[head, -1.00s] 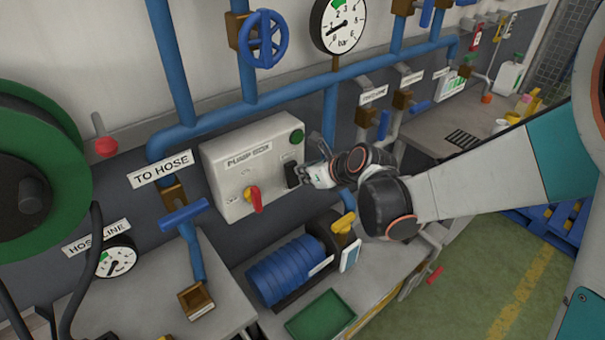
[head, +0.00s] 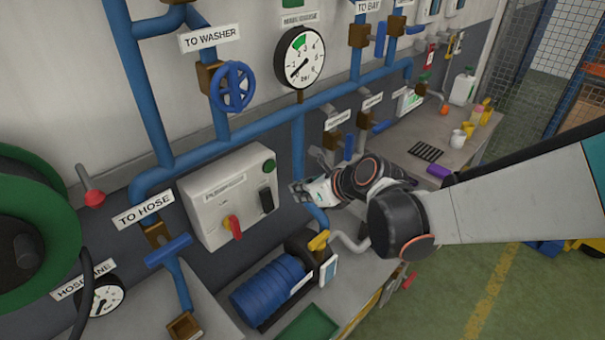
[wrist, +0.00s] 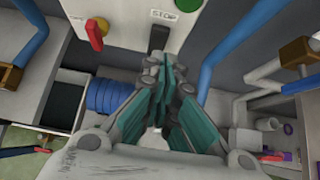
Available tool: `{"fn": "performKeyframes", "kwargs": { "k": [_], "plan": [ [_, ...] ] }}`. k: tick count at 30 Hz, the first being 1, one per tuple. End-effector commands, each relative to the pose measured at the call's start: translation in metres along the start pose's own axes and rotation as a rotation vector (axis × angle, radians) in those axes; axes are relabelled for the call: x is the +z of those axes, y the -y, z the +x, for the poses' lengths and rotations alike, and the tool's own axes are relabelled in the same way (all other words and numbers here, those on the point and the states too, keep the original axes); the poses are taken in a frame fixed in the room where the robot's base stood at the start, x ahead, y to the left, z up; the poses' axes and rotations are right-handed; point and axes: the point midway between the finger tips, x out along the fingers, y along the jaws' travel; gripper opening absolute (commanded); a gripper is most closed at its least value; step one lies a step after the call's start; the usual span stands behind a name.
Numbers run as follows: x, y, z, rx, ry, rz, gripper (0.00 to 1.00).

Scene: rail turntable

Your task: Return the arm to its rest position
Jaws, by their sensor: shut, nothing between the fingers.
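My gripper (head: 300,192) is in front of the wall pipes, just right of the grey pump control box (head: 216,208). In the wrist view my gripper (wrist: 160,72) has its fingers together with nothing between them. The black switch (head: 266,201) on the box stands beyond the fingertips and apart from them in the head view. The box also carries a green button (head: 269,165) and a red rotary handle (head: 233,227). My arm reaches in from the right.
Below my gripper are a blue pump motor (head: 266,293) and a yellow valve handle (head: 318,240). A blue vertical pipe (head: 298,145) runs close behind. A bench (head: 400,150) with small items stands at the right back. The green floor (head: 450,290) at the lower right is mostly clear.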

Motion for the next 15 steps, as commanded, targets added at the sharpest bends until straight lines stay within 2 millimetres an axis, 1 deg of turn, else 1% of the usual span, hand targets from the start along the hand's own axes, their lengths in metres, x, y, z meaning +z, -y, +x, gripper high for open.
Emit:
{"fn": "performKeyframes", "kwargs": {
  "k": [11, 14, 15],
  "plan": [
    [-0.002, 0.001, -0.001, -0.003, -0.002, -0.015, 0.0],
    [-0.013, 0.004, -0.009, -0.016, -0.014, -0.088, 0.0],
    [-0.017, 0.006, -0.015, -0.026, -0.025, -0.148, 0.0]
  ]
}}
